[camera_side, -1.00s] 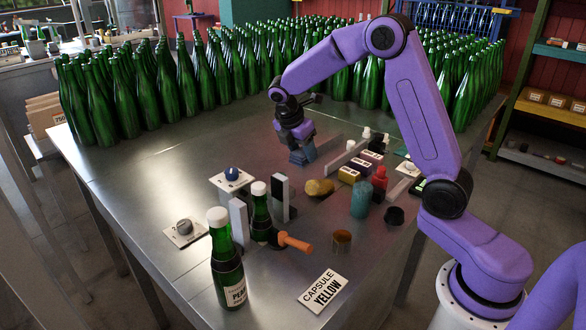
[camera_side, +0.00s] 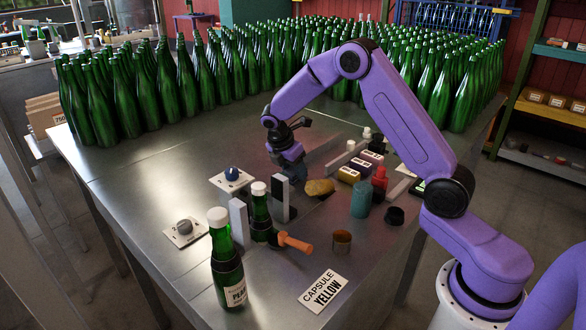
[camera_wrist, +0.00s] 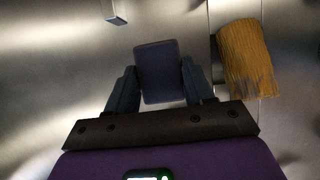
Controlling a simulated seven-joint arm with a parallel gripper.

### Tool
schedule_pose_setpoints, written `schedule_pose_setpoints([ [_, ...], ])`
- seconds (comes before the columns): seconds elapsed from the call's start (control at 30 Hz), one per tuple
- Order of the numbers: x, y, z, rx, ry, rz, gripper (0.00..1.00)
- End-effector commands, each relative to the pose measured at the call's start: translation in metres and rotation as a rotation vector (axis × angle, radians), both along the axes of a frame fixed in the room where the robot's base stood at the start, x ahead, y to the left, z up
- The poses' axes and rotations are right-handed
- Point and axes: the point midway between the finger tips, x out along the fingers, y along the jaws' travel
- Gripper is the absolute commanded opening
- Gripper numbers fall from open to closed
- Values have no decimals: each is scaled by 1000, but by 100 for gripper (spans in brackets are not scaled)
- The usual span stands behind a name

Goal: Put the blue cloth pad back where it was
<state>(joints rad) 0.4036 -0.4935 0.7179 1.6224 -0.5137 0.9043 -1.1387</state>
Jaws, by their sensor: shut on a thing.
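The blue cloth pad (camera_wrist: 160,72) is a dark blue block between the two fingers of my gripper (camera_wrist: 158,88) in the wrist view. My gripper is shut on it. In the side view my gripper (camera_side: 293,168) is low over the metal table, behind the white-and-dark upright plate, and the pad (camera_side: 297,171) shows only in part beneath it. I cannot tell whether the pad touches the table.
A yellow-brown brush or sponge (camera_side: 320,187) lies just right of the pad; it also shows in the wrist view (camera_wrist: 246,58). Bare table (camera_side: 150,165) lies left.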

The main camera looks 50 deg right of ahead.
Motion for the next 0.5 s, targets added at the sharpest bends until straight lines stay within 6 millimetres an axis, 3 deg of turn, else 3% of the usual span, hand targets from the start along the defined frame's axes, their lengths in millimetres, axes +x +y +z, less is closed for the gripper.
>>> schedule_pose_setpoints([
  [0.17,0,0,-3,0,1,0,19],
  [0.2,0,0,-3,0,0,0,62],
  [0.27,0,0,-3,0,1,0,78],
  [0.5,0,0,-3,0,1,0,78],
])
